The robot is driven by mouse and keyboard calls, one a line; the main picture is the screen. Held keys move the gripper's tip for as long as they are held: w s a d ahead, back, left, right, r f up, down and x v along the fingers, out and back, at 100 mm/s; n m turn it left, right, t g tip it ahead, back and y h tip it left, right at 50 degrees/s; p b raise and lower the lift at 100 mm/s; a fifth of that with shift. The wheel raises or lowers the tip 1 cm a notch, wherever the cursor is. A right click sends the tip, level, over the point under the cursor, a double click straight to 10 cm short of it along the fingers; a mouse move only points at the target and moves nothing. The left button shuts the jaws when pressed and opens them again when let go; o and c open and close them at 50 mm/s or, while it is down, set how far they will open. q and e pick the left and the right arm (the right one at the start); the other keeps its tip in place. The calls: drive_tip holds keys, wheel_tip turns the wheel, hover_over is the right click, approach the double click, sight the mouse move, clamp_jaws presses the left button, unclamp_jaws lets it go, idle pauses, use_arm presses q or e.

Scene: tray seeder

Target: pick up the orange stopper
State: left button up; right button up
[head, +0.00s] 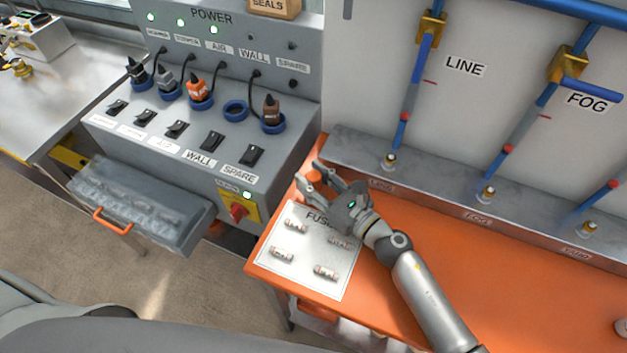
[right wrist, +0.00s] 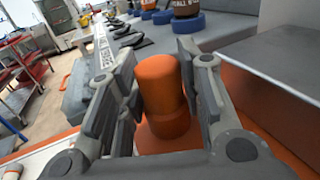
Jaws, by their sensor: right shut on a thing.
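The orange stopper (right wrist: 160,90) stands upright between the two finger pads of my right gripper (right wrist: 158,75) in the right wrist view. In the head view my right gripper (head: 314,181) is at the bench's back left corner, shut on the stopper, which is mostly hidden by the fingers. Whether its base touches the bench is unclear. My left gripper is not in view.
A white fuse card (head: 301,262) with several fuses lies on the orange bench (head: 450,270) just in front of my right gripper. The grey power panel (head: 300,120) stands at the left, a pipe ledge (head: 440,180) behind.

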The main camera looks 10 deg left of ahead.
sight(314, 175)
drive_tip(key=shift+r, duration=0.5)
wheel_tip(314, 175, up, 3)
drive_tip(key=shift+f+p, duration=0.2)
drive_tip(key=shift+p, duration=0.4)
drive_tip(key=s+r+p, duration=1.2)
drive_tip(key=s, duration=0.2)
drive_tip(key=shift+r, duration=0.2)
drive_tip(key=shift+a, duration=0.1)
